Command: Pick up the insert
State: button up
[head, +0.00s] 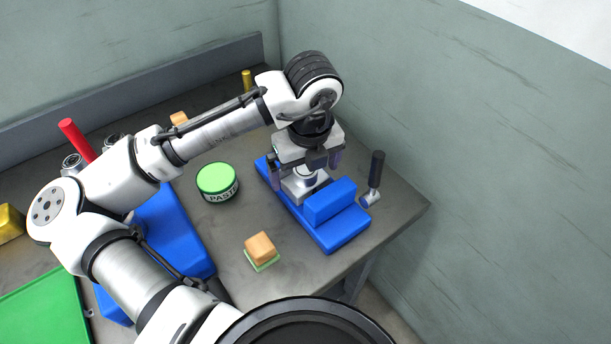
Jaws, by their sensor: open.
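My gripper (304,172) points down over the far half of a blue fixture (336,239) at the right of the bench. Its fingers are spread apart, one on each side of a silvery metal piece (298,192) that sits on the fixture. This piece may be the insert, but I cannot tell for sure. The gripper hides its upper part, and I cannot tell whether the fingers touch it. A raised blue block (330,201) stands on the fixture in front of the metal piece.
A black-handled lever (376,170) stands close right of the fixture. A green paste tin (218,181) and a wooden block (260,247) on a green pad are to the left. A brass post (247,80) stands behind. Walls close off the back and right.

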jog(key=shift+w+f, duration=0.15)
jog(key=shift+f, duration=1.15)
jog(key=c, duration=1.8)
jog(key=shift+o, duration=0.2)
jog(key=shift+r, duration=0.1)
